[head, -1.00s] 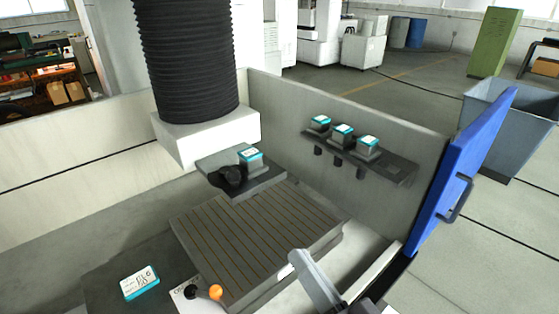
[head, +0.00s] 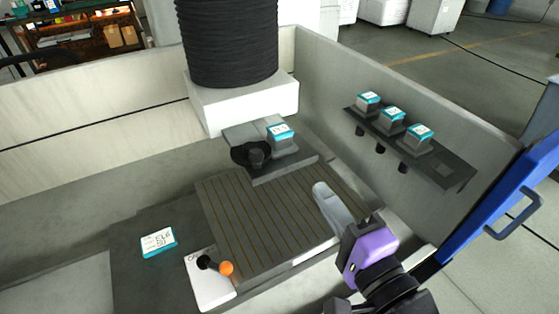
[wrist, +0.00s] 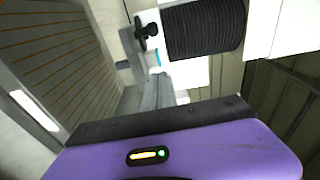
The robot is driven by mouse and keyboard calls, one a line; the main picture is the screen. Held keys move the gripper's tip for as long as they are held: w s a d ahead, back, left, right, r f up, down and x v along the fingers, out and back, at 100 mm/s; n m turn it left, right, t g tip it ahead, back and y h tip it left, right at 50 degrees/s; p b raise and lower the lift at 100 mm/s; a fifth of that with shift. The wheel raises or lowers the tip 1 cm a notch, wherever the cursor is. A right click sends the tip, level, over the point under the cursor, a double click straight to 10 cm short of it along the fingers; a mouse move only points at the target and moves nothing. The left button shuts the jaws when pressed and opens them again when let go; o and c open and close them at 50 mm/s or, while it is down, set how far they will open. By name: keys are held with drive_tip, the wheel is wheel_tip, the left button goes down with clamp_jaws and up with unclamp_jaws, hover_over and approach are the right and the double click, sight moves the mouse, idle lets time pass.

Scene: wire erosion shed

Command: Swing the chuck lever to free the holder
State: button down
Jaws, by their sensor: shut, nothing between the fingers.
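The lever (head: 226,268) has an orange ball and a black pivot, and sits on a white plate (head: 208,292) with partly legible lettering at the worktable's front left corner. A grey holder (head: 281,140) with a teal-and-white label sits on the dark ledge under the white machine head, beside a black knob (head: 250,154). My gripper (head: 321,188) is shut and empty, over the right side of the slotted table, apart from both lever and holder. In the wrist view its grey fingers (wrist: 158,92) point toward the black knob (wrist: 147,30); the lever is not seen there.
The slotted table (head: 240,215) is bare. A rack (head: 440,165) on the right wall holds several labelled holders. A labelled card (head: 158,242) lies left of the lever. Black bellows (head: 228,45) hang above the white head. A blue door (head: 500,200) stands at right.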

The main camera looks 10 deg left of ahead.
sight(254, 152)
drive_tip(key=shift+w, duration=0.1)
drive_tip(key=w+a+p, duration=0.3)
drive_tip(key=w+a, duration=0.4)
drive_tip(key=a, duration=0.1)
drive_tip(key=shift+w+a+p, duration=0.2)
drive_tip(key=shift+a+p, duration=0.15)
drive_tip(key=shift+a, duration=0.05)
